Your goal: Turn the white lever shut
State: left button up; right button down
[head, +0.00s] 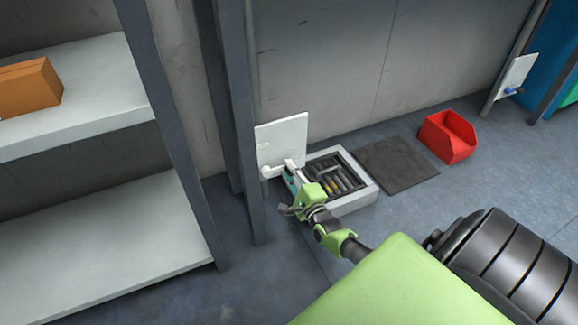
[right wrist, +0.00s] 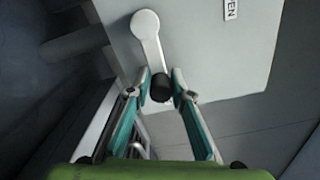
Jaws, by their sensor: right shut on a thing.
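The white lever (right wrist: 149,42) is mounted on a white panel (head: 283,135). In the right wrist view, its round hub is at the top and its arm runs down to a black knob (right wrist: 161,87). My right gripper (right wrist: 161,86) has its two fingertips on either side of the knob and is shut on the lever's end. In the head view, my right gripper (head: 290,168) is at the panel's lower edge and partly hides the lever (head: 268,171). A label with the letters "PEN" (right wrist: 231,8) shows on the panel. My left gripper is not in view.
A light-framed floor box (head: 355,203) with dark contents stands just right of the panel. Beyond it are a dark mat (head: 398,164) and a red bin (head: 447,137). A grey post (head: 241,110) and a shelf (head: 100,235) with an orange-brown box (head: 28,87) are left.

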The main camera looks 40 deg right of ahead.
jog(key=shift+r, duration=0.1)
jog(key=c, duration=1.9)
grip_release()
jog(key=v, duration=1.2)
